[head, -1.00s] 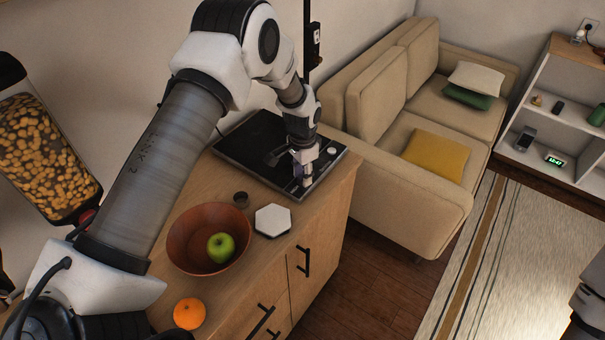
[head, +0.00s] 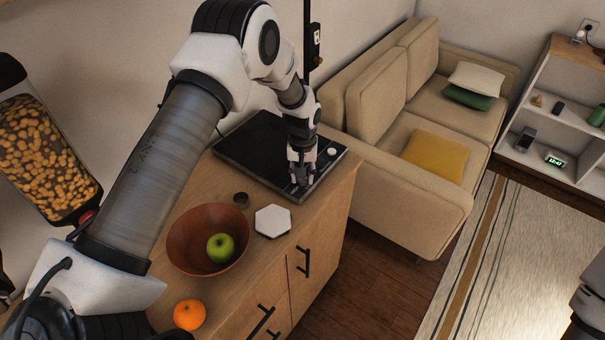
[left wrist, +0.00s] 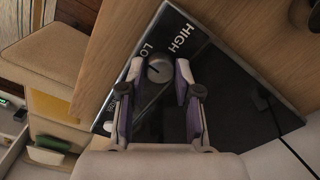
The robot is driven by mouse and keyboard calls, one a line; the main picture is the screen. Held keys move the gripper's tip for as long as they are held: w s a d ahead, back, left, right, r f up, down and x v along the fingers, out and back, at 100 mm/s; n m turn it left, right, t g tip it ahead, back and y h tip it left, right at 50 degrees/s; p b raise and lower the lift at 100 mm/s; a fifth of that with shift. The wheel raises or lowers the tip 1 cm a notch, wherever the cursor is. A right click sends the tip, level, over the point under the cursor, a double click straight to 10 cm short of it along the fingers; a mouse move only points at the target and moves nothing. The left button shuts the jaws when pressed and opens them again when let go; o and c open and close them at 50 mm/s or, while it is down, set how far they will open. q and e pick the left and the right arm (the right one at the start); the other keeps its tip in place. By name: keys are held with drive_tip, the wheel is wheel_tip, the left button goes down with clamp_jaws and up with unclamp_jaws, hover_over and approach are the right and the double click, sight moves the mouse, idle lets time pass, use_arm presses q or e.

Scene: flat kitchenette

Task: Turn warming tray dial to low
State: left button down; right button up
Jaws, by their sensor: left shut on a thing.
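The warming tray (head: 262,143) is a flat black panel on the wooden cabinet, and it also shows in the left wrist view (left wrist: 235,88). Its grey round dial (left wrist: 159,69) sits near the tray's edge, beside white lettering reading "HIGH" and a partly covered "LO". My left gripper (head: 300,183) points down over the tray's front part. In the left wrist view its two purple-sided fingers (left wrist: 159,72) are shut on the dial, one on each side. The gripper hides the dial in the head view. My right gripper is not in view.
A white hexagonal tile (head: 272,221), a small dark cup (head: 241,199), a brown bowl (head: 185,243) with a green apple (head: 221,247), and an orange (head: 189,314) are on the cabinet top (head: 262,268). A beige sofa (head: 400,205) stands beyond its right end.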

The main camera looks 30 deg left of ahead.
use_arm(q)
drive_tip(key=shift+s+f+n, duration=0.2)
drive_tip(key=shift+n, duration=0.5)
drive_tip(key=c, duration=0.8)
unclamp_jaws()
drive_tip(key=shift+w, duration=0.15)
drive_tip(key=shift+r, duration=0.1)
drive_tip(key=shift+r, duration=0.3)
wheel_tip(320, 180, up, 11)
drive_tip(key=shift+r, duration=0.15)
